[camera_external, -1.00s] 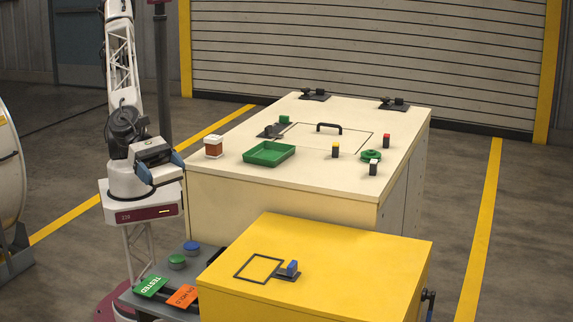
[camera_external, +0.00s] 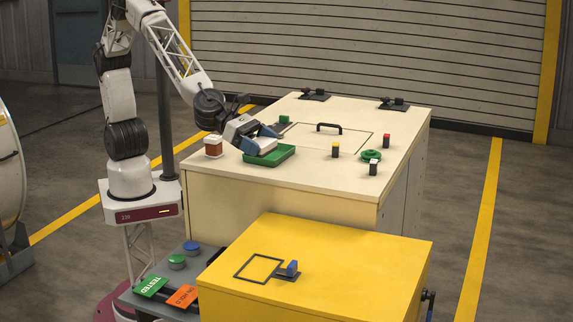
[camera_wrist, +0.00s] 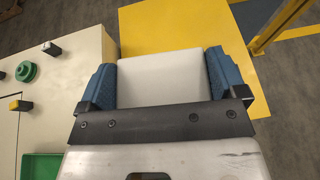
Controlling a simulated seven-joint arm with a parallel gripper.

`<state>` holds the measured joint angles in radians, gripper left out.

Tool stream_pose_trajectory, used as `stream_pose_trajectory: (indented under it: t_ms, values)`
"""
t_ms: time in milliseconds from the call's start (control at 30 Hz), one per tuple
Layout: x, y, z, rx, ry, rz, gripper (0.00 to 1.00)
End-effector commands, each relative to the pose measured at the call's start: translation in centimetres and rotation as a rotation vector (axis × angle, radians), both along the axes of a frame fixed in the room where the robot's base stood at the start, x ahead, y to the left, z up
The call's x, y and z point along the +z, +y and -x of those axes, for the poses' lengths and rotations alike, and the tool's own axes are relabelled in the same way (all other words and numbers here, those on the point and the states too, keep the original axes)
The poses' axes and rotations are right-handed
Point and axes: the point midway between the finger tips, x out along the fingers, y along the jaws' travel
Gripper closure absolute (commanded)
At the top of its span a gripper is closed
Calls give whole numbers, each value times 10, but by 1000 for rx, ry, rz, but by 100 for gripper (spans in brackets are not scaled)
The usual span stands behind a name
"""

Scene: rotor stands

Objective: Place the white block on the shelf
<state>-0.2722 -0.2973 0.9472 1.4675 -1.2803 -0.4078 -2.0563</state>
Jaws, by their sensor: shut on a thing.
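The white block (camera_external: 266,146) is held between the blue fingers of my gripper (camera_external: 262,143). In the external view it overlaps the green tray; its height above the tray is hard to tell. In the wrist view the white block (camera_wrist: 162,80) fills the space between both fingers of my gripper (camera_wrist: 163,78), with the yellow surface behind it. I cannot tell which surface is the shelf.
The green tray (camera_external: 282,158) lies on the cream cabinet top (camera_external: 310,183). A white-and-brown jar (camera_external: 213,146) stands left of my gripper. A black handle (camera_external: 329,127), small blocks and a green ring (camera_external: 371,155) lie further right. A yellow box top (camera_external: 340,260) is in front.

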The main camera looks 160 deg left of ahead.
Motion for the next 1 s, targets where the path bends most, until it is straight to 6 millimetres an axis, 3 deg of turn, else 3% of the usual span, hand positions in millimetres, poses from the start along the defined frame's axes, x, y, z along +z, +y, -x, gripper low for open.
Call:
stream_pose_trajectory:
  t_ms: [100, 400, 1000]
  values:
    - [1, 33, 17, 40, -1, -1, 35]
    - [1, 108, 64, 136, -1, 0, 35]
    - [1, 238, 178, 328, -2, -1, 35]
